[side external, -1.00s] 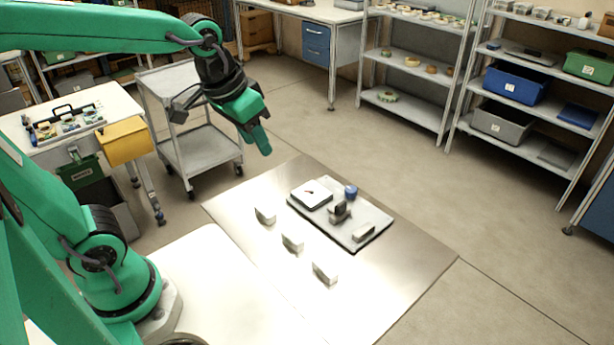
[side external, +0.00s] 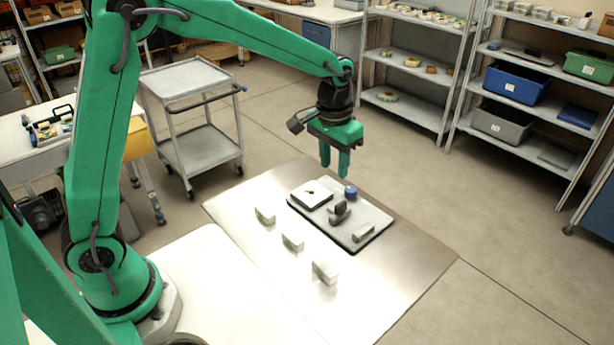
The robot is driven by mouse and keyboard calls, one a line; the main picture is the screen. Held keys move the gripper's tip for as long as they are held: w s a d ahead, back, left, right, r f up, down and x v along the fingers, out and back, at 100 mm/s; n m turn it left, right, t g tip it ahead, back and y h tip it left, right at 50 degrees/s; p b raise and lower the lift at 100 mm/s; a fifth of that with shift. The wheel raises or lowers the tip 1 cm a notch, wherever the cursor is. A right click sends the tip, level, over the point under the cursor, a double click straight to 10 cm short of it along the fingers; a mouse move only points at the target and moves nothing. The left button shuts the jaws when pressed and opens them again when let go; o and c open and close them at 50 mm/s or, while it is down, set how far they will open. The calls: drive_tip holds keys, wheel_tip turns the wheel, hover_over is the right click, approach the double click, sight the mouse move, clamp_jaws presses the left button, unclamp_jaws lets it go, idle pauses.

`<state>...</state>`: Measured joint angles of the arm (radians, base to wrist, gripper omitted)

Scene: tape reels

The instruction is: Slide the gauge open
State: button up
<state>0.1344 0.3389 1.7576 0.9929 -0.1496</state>
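The gauge (side external: 354,232) is a flat light-grey plate with dark edges, lying on the metal sheet. It carries a white square dial (side external: 312,195) with a dark pointer, a blue knob (side external: 351,191), a dark slider-like block (side external: 339,212) near the middle, and a grey block (side external: 363,232) at its near right end. My gripper (side external: 334,167) points down in the air above the far edge of the gauge, close to the blue knob in the picture. Its two green fingers are apart with nothing between them. It does not appear to touch the gauge.
Three small pale blocks (side external: 292,242) stand in a row on the metal sheet (side external: 400,285), left of the gauge. A white surface (side external: 235,290) adjoins the sheet. A grey cart (side external: 195,110) and shelves (side external: 415,70) stand behind. The sheet's right part is clear.

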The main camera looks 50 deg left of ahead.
sight(341, 203)
drive_tip(key=shift+g, duration=0.3)
drive_tip(key=w+f, duration=0.1)
drive_tip(key=w+d+f, duration=0.1)
drive_tip(key=f, duration=0.1)
drive_tip(key=shift+f, duration=0.2)
drive_tip(key=shift+f, duration=0.1)
drive_tip(key=shift+f, duration=3.8)
clamp_jaws()
